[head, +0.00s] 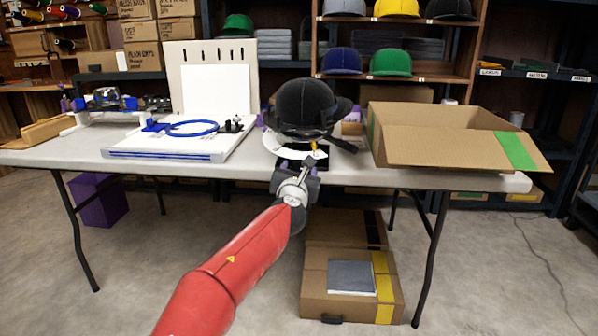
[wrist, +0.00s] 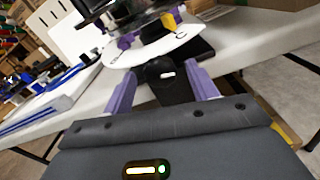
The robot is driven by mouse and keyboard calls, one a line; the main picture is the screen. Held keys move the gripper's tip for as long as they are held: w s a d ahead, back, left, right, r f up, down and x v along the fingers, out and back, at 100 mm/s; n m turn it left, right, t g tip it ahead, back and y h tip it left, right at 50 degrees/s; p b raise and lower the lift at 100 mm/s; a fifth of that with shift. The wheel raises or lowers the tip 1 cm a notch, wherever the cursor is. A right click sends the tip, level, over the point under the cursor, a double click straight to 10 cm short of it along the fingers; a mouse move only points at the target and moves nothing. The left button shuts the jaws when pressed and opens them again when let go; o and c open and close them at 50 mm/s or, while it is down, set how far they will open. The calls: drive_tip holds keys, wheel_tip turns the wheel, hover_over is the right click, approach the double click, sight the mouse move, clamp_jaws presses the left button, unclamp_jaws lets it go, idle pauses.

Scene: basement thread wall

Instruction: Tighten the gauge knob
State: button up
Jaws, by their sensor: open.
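A cap gauge stands at the table's front edge. Its white curved plate (head: 288,152) sits under a black cap (head: 304,104), and a small yellow piece (head: 313,145) shows at the front. In the wrist view the white plate (wrist: 150,52) has a yellow piece (wrist: 168,20) and purple fittings (wrist: 125,42) above it. A dark block (wrist: 168,92) with a white mark lies beyond and between my fingers. I cannot tell for sure which part is the knob. My gripper (head: 308,168) is open just in front of the gauge; its purple fingers (wrist: 161,76) show nothing held.
An open cardboard box (head: 440,150) stands right of the gauge on the white table (head: 340,174). A white hooping board (head: 180,140) with a blue ring (head: 192,128) lies to the left. Cartons (head: 325,290) sit on the floor under the table. Shelves with caps stand behind.

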drive_tip(key=shift+w, duration=0.1)
drive_tip(key=c, duration=1)
